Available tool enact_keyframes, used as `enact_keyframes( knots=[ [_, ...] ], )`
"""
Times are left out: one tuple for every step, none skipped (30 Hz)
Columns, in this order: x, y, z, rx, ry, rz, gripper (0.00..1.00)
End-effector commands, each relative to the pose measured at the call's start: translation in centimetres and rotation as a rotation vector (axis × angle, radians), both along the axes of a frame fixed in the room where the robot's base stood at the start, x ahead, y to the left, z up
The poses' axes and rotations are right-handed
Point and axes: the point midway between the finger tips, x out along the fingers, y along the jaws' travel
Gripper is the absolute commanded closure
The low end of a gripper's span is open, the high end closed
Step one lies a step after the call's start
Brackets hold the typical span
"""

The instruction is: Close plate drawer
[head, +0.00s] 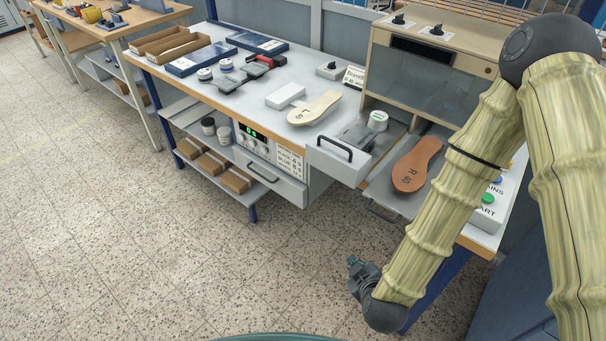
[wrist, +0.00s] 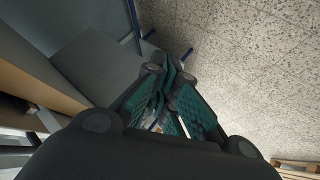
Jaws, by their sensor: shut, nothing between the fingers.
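The white drawer with a black handle (head: 338,166) stands pulled out of the bench front, left of the press. A dark metal plate (head: 356,137) lies in it; I take it for the plate drawer. My gripper (head: 355,264) is low in front of the bench, below and apart from the drawer, with the floor behind it. In the wrist view my gripper's green-padded fingers (wrist: 168,72) are together with nothing held. Which grey surface beside them is the drawer cannot be told there.
A brown insole (head: 416,163) lies on a pulled-out tray (head: 385,197) with its own handle, right of the drawer. My arm covers part of the press (head: 430,72). A pale insole (head: 315,106) rests on the benchtop. The floor (head: 160,240) ahead is clear.

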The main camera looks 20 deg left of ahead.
Motion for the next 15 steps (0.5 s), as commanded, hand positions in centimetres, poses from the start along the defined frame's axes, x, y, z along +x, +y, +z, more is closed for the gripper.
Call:
enact_keyframes(
  knots=[
    [1.0,2.1,0.5,-0.024,-0.087,0.057,1.0],
    [1.5,3.2,1.2,-0.044,-0.142,0.09,1.0],
    [2.1,4.7,2.3,-0.073,-0.216,0.129,1.0],
    [2.6,5.8,3.2,-0.096,-0.272,0.158,1.0],
    [2.9,6.9,4.0,-0.119,-0.326,0.184,1.0],
    [3.3,8.3,5.2,-0.153,-0.4,0.216,1.0],
    [3.5,9.3,6.1,-0.178,-0.455,0.237,1.0],
    [3.7,10.3,7.0,-0.204,-0.509,0.256,1.0],
    [3.9,11.5,8.2,-0.24,-0.578,0.278,1.0],
    [3.9,12.4,9.1,-0.267,-0.627,0.291,1.0],
    [3.9,13.2,9.9,-0.295,-0.673,0.302,1.0],
    [3.9,14.1,11.0,-0.328,-0.73,0.313,1.0],
    [3.9,14.7,11.7,-0.354,-0.768,0.32,1.0],
    [3.8,15.3,12.4,-0.376,-0.804,0.324,1.0],
    [3.6,15.9,13.2,-0.406,-0.846,0.33,1.0]
  ],
)
